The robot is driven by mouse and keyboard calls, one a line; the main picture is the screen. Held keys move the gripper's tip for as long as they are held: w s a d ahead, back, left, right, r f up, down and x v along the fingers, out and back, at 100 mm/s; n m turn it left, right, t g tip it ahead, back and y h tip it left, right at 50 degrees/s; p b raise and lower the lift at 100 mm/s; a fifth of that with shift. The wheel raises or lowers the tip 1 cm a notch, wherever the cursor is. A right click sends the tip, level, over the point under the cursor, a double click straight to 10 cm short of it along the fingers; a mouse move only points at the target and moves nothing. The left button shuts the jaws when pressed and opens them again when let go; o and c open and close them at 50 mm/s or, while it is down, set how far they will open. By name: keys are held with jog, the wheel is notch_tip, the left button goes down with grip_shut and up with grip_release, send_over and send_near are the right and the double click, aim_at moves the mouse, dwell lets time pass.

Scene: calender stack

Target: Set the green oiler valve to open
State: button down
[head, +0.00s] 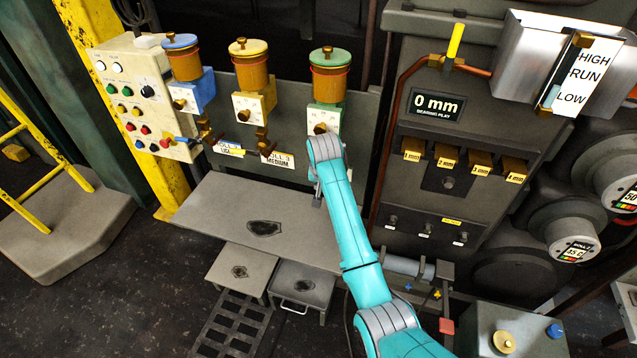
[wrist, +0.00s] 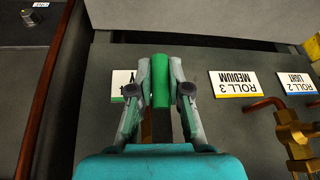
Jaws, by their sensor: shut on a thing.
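The green oiler (head: 328,75) hangs on the grey back panel, the rightmost of three, with a green cap, an amber reservoir and a green body. Its valve is hidden behind my wrist in the head view. In the wrist view, my gripper (wrist: 160,94) is shut on the green valve handle (wrist: 160,70), with one finger on each side. The handle lies lengthwise up and down in that picture. The brass valve body under it is mostly hidden, so I cannot tell the valve's setting. A partly covered label (wrist: 122,82) is beside the left finger.
The yellow oiler (head: 249,65) and blue oiler (head: 183,60) stand to the left. Brass pipework (wrist: 291,132) and the ROLL 3 MEDIUM label (wrist: 233,84) are right in the wrist view. A grey machine housing (head: 445,190) is close on the right; a grey shelf (head: 240,210) lies below.

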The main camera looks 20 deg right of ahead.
jog(key=shift+r+h, duration=0.1)
jog(key=shift+h, duration=0.2)
dwell(0.4)
jog(key=c, duration=1.1)
grip_release()
jog(key=v, duration=1.2)
jog(key=shift+w, duration=0.2)
